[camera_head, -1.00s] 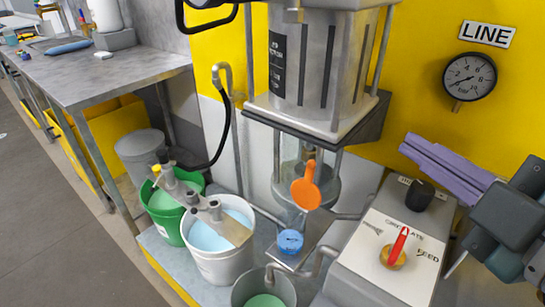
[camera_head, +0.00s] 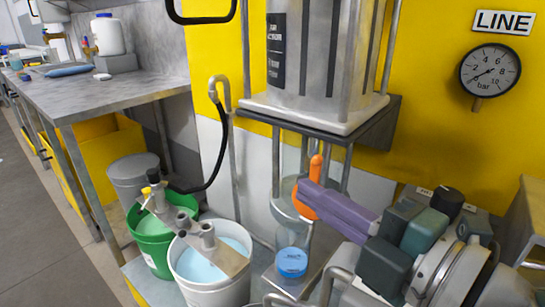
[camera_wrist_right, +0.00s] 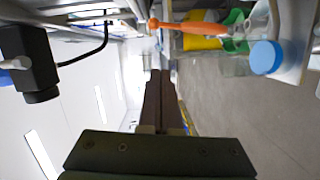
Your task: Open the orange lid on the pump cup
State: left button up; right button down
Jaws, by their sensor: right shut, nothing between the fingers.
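The orange lid (camera_head: 316,168) shows in the head view as an upright handle with a wider lower part, partly covered by my right gripper. Its long orange handle also shows in the right wrist view (camera_wrist_right: 190,27), off to one side of the fingers. The clear pump cup (camera_head: 285,208) is under the steel vessel, behind the fingertips and partly hidden. My right gripper (camera_head: 303,195) is shut and empty, with its purple fingers side by side. Its tips overlap the orange lid in the head view; I cannot tell whether they touch it. My left gripper is not in view.
A blue-capped jar (camera_head: 291,262) stands just below the fingers. A white bucket (camera_head: 208,290) and a green bucket (camera_head: 150,255) with mixer heads are to the left. The steel vessel (camera_head: 320,60) on its rods is above. A pressure gauge (camera_head: 490,74) is on the yellow wall.

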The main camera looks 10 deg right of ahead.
aim_at(316, 165)
jog(key=w, duration=0.1)
jog(key=w+d, duration=0.2)
jog(key=w, duration=0.1)
jog(key=shift+d+f+b, duration=0.25)
jog(key=shift+f+b, duration=0.1)
jog(key=m+p, duration=0.1)
jog(key=w+d+p, duration=0.1)
jog(key=shift+r+m+p, duration=0.35)
jog(key=shift+m+p, duration=0.05)
jog(key=shift+w+d+f+m+g, duration=0.25)
jog(key=shift+d+f+m+g, duration=0.15)
jog(key=shift+m, duration=0.1)
